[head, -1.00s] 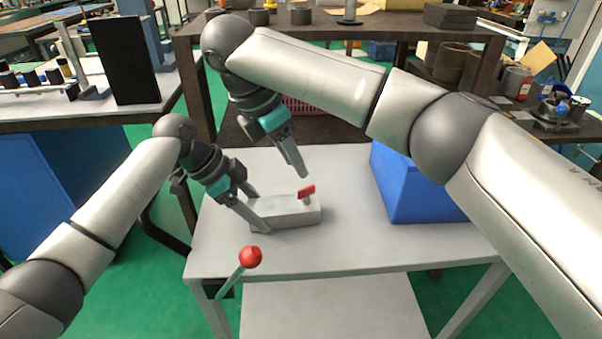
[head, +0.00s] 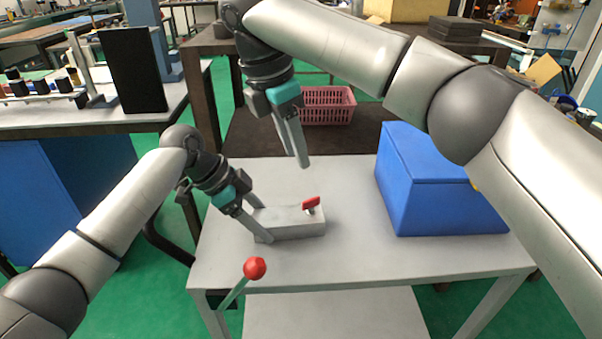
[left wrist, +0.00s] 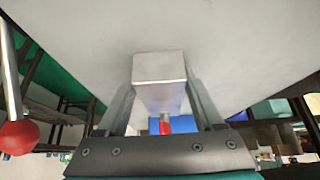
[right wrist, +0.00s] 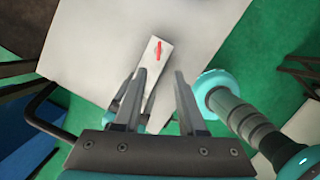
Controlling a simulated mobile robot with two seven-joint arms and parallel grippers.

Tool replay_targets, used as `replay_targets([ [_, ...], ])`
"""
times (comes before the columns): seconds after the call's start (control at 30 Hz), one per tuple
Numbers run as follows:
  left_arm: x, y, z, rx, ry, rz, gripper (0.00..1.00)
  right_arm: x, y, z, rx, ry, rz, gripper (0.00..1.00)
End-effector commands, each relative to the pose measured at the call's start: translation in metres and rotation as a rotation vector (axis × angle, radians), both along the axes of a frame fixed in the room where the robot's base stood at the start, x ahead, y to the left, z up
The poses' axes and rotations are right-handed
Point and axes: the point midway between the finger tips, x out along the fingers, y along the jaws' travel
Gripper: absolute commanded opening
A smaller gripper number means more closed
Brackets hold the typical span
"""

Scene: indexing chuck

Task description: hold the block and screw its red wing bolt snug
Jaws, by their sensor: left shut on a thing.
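The grey block (head: 290,224) lies on the light grey table, and its red wing bolt (head: 311,205) stands up near its right end. My left gripper (head: 262,222) is shut on the block's left end; the block also shows between its fingers in the left wrist view (left wrist: 160,72), with the red bolt (left wrist: 165,124) beyond. My right gripper (head: 304,163) is above and behind the block, apart from the bolt. In the right wrist view its fingers (right wrist: 160,80) are spread with nothing between them, and the bolt (right wrist: 158,48) lies beyond the tips.
A blue box (head: 440,185) stands on the table to the right of the block. A lever with a red ball knob (head: 255,268) rises at the table's front left. A pink basket (head: 328,105) sits behind. The table's front right is clear.

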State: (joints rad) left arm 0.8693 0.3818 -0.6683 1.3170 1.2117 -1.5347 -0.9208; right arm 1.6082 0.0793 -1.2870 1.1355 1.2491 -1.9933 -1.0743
Motion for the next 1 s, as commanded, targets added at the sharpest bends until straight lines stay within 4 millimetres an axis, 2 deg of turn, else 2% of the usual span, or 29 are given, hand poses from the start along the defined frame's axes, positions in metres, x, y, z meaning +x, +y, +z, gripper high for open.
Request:
replay_targets([
  [0.03, -0.001, 0.002, -0.003, 0.007, 0.004, 0.0, 0.15, 0.004, -0.008, 0.0, 0.049, 0.028, -0.01, 0.4],
  [0.2, -0.001, 0.002, -0.003, 0.007, 0.004, 0.0, 0.15, 0.012, -0.024, 0.004, 0.187, 0.089, -0.008, 0.4],
  [0.37, -0.001, 0.002, -0.003, 0.007, 0.005, 0.001, 0.15, 0.016, -0.031, 0.0, 0.24, 0.108, -0.002, 0.4],
  [0.53, -0.001, 0.002, -0.003, 0.007, 0.005, 0.001, 0.15, 0.015, -0.031, -0.023, 0.241, 0.111, -0.001, 0.4],
  [0.8, -0.001, 0.002, -0.003, 0.007, 0.005, 0.001, 0.15, 0.015, -0.031, -0.078, 0.24, 0.111, -0.002, 0.4],
  [1.0, -0.001, 0.002, -0.003, 0.007, 0.005, 0.001, 0.15, 0.015, -0.031, -0.105, 0.24, 0.108, -0.002, 0.4],
])
